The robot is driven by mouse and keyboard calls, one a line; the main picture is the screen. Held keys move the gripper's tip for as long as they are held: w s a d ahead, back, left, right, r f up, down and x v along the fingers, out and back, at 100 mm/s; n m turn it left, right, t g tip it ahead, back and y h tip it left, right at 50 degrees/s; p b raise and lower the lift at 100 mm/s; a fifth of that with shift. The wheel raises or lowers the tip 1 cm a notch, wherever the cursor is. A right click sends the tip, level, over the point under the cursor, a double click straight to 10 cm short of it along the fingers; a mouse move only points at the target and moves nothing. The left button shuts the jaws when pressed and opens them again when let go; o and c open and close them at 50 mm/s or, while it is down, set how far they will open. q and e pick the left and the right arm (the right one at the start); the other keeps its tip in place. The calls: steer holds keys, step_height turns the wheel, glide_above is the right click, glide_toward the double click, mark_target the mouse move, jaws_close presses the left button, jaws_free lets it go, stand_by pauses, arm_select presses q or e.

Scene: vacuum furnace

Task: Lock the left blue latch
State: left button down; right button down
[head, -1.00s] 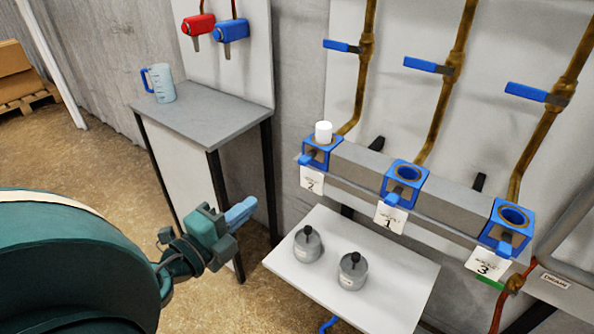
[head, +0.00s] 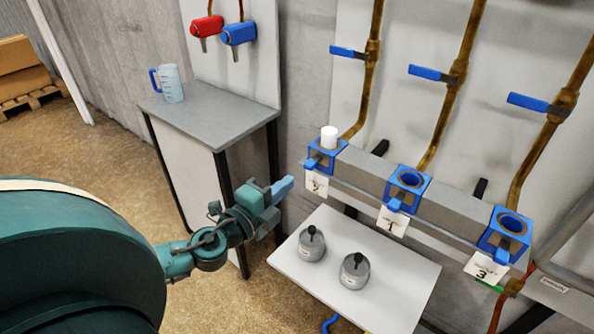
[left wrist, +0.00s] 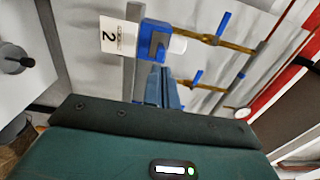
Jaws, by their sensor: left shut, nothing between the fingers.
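The left blue latch (head: 312,164) sits on the front of the blue socket (head: 327,152) at the left end of the grey rail, above the card marked 2. A white cylinder (head: 329,137) stands in that socket. In the left wrist view the blue socket (left wrist: 148,30) and the card (left wrist: 118,36) show just beyond my fingertips. My left gripper (head: 285,186) is shut and empty, with its blue fingers pointing toward the latch from the lower left. The fingers (left wrist: 163,86) also show in the left wrist view; whether they touch the latch is unclear. My right gripper is not in view.
Two other blue sockets, marked 1 (head: 410,180) and 3 (head: 511,226), are on the rail. A white shelf (head: 390,285) below holds two grey lidded pots (head: 311,245). A grey table (head: 205,115) with a blue-handled jug (head: 172,84) stands at the left.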

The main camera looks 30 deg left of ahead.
mark_target(305, 166)
arm_select(q)
steer(key=w, duration=0.4)
steer(key=shift+d+r+p, duration=0.1)
steer(key=shift+d+p, duration=0.05)
steer(key=shift+p, duration=0.25)
steer(key=shift+w, duration=0.35)
steer(key=shift+w, duration=0.85)
steer(key=shift+r, duration=0.1)
